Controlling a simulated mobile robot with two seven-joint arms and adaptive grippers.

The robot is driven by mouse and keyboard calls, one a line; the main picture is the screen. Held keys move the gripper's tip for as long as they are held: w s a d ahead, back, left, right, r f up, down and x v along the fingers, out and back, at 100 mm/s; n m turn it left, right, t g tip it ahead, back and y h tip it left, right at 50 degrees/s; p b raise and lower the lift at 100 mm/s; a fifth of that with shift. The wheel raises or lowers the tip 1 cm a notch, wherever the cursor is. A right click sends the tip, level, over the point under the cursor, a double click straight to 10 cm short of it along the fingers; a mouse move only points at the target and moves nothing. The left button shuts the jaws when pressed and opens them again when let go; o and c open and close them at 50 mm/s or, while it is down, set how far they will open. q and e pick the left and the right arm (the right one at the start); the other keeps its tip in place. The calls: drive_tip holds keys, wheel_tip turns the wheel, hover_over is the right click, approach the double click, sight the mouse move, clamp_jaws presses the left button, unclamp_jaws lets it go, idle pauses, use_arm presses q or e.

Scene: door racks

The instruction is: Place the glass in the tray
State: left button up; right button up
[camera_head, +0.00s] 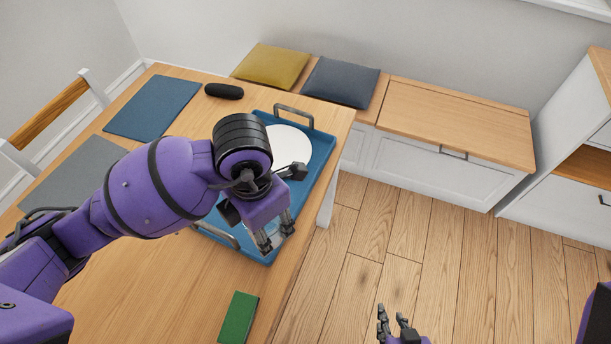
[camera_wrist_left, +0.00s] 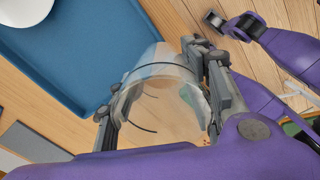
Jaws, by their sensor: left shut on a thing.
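The clear glass (camera_wrist_left: 165,92) is between the fingers of my left gripper (camera_wrist_left: 160,95) in the left wrist view, and the gripper is shut on it. In the head view my left gripper (camera_head: 274,236) appears over the near right corner of the blue tray (camera_head: 318,172), and the glass is mostly hidden there. In the wrist view the tray (camera_wrist_left: 92,62) lies beyond the glass, to the upper left. I cannot tell the glass's height above it. My right gripper (camera_head: 393,316) is open and empty at the bottom of the head view, over the floor.
A white plate (camera_head: 290,146) lies in the tray. A green book (camera_head: 238,317) lies near the table's right edge. A blue mat (camera_head: 152,107), a grey mat (camera_head: 78,172) and a dark case (camera_head: 224,91) are on the wooden table. A bench (camera_head: 455,118) stands behind.

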use_arm(q)
drive_tip(key=w+a+f, duration=0.1)
drive_tip(key=w+f, duration=0.1)
drive_tip(key=w+a+f, duration=0.1)
drive_tip(key=w+f, duration=0.1)
drive_tip(key=w+a+f, duration=0.1)
drive_tip(key=w+f, duration=0.1)
drive_tip(key=shift+w+a+f, duration=0.15)
drive_tip(key=shift+a+f, duration=0.15)
drive_tip(key=shift+f, duration=0.05)
drive_tip(key=shift+w+a+f+b, duration=0.1)
drive_tip(key=shift+f+b, duration=0.05)
drive_tip(key=shift+f, duration=0.7)
drive_tip(key=shift+w+a+f+b, duration=0.1)
drive_tip(key=shift+f+b, duration=0.05)
drive_tip(key=shift+f, duration=0.7)
drive_tip(key=shift+f, duration=0.1)
drive_tip(key=o, duration=0.8)
drive_tip(key=shift+d+f, duration=0.1)
drive_tip(key=o, duration=0.5)
wheel_tip(320, 180, up, 12)
drive_tip(key=shift+r+p, duration=0.25)
drive_tip(key=shift+p, duration=0.1)
